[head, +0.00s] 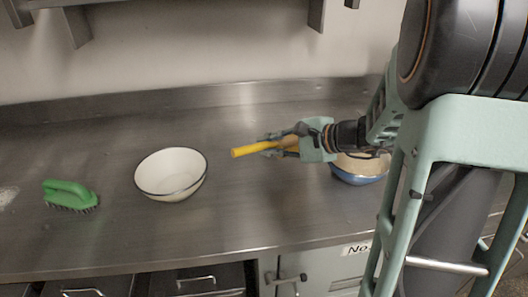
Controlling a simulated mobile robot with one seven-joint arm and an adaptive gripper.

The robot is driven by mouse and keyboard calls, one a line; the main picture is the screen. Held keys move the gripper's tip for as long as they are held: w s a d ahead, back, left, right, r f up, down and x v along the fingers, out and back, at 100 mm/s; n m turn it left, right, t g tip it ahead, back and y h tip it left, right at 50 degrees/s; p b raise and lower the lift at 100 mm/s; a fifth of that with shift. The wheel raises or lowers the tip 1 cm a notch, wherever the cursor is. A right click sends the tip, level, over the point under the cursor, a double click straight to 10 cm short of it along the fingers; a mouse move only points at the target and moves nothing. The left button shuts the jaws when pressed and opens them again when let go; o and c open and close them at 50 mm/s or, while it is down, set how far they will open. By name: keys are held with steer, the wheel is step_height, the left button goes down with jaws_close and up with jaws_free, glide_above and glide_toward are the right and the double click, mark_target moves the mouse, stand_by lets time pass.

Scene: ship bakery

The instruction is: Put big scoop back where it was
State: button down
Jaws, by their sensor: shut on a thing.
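My gripper (268,146) reaches in from the right over the metal counter and is shut on a yellow-handled tool, which I take to be the big scoop (246,150). The yellow part sticks out to the left of the fingers. A tan part shows behind the fingers, and the gripper hides much of the tool, so its full shape cannot be told. A blue bowl (358,179) with a pale tan inside or content stands to the right, below my wrist and partly hidden by my arm.
A white bowl with a dark rim (172,190), apparently empty, stands left of my gripper. A green brush (69,194) lies farther left, near a white powdery patch (8,196). The metal counter (240,215) is clear between the two bowls. A wall rises behind it.

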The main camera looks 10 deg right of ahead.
steer(key=shift+f+b, duration=1.8)
steer(key=shift+f, duration=1.5)
steer(key=shift+f+b, duration=0.5)
steer(key=shift+b, duration=0.1)
steer(key=c, duration=1.8)
jaws_free()
steer(key=shift+d, duration=0.15)
